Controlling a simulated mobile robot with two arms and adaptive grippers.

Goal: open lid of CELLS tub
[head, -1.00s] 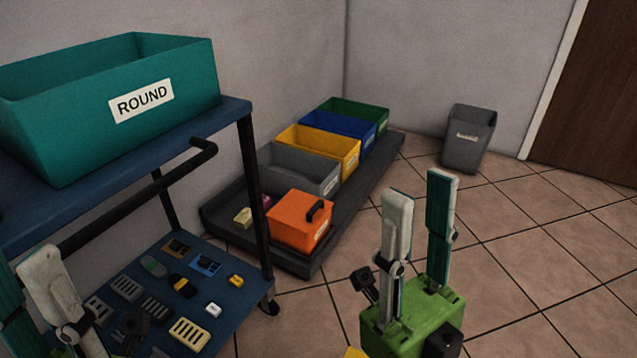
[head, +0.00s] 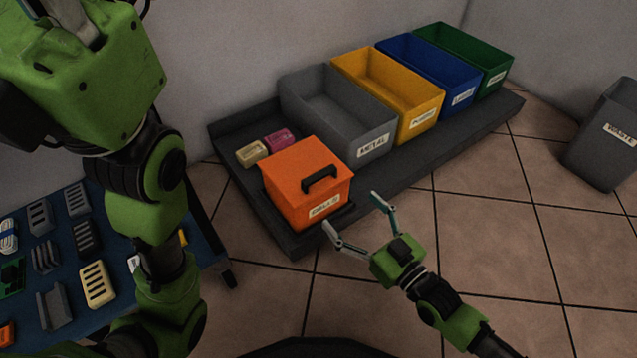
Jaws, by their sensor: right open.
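The CELLS tub (head: 292,205) is an orange box at the near end of a dark low platform. Its orange lid (head: 295,165) is shut and has a black handle (head: 320,178) on top. My right gripper (head: 350,217) is open and empty, just right of the tub's front right corner, with its two fingers spread toward the tub. It looks apart from the handle. My left arm (head: 150,190) fills the left of the view; its fingers are out of the frame.
Grey METAL (head: 372,150), yellow (head: 420,122), blue (head: 462,95) and green (head: 495,75) open bins line the platform (head: 275,240). A cream block (head: 252,152) and a pink block (head: 282,138) lie behind the tub. A blue cart shelf (head: 60,290) with parts is at left. A grey WASTE bin (head: 600,150) stands right.

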